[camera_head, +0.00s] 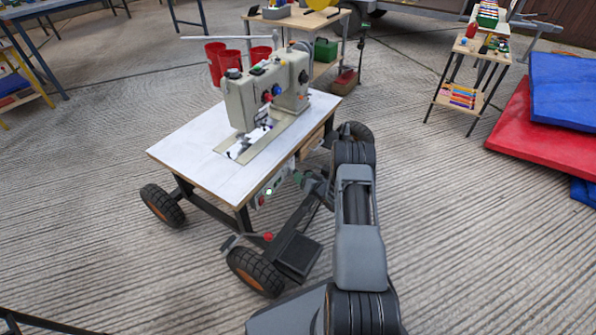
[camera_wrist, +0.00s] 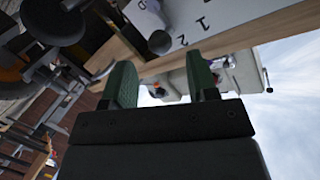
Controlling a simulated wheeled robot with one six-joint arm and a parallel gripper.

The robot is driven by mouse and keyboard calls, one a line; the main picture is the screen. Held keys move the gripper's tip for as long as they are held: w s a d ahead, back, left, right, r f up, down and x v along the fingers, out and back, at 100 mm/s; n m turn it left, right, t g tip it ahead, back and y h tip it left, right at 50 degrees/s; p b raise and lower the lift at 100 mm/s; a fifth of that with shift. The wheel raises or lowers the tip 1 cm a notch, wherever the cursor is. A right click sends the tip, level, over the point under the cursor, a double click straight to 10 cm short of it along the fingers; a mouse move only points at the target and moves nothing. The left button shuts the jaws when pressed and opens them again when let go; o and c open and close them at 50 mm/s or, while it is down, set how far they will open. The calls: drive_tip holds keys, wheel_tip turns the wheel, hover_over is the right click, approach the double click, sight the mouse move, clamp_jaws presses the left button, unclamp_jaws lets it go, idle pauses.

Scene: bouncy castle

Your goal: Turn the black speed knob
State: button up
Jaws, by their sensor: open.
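The sewing machine (camera_head: 265,88) stands on a white-topped wheeled table (camera_head: 190,150). A small control panel (camera_head: 262,199) is fixed below the table's front edge. In the wrist view a pale panel (camera_wrist: 215,18) with the numerals 1 and 2 shows at the top. A dark round knob (camera_wrist: 159,42), which looks like the black speed knob, sits on it, with paler metal beside it. My gripper (camera_wrist: 163,76) has its two green fingers apart and nothing between them. The knob appears beyond the fingertips, not gripped. In the head view my arm largely hides the gripper and knob.
A black pedal (camera_head: 297,255) and a red-knobbed lever (camera_head: 267,237) are low beside my arm. Red buckets (camera_head: 228,65) stand behind the table. A shelf cart (camera_head: 462,85) and red and blue mats (camera_head: 550,125) are at the right. Open floor lies to the left.

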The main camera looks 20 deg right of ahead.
drive_tip(key=p+v, duration=0.2)
drive_tip(key=v, duration=0.6)
drive_tip(key=shift+s+r, duration=0.1)
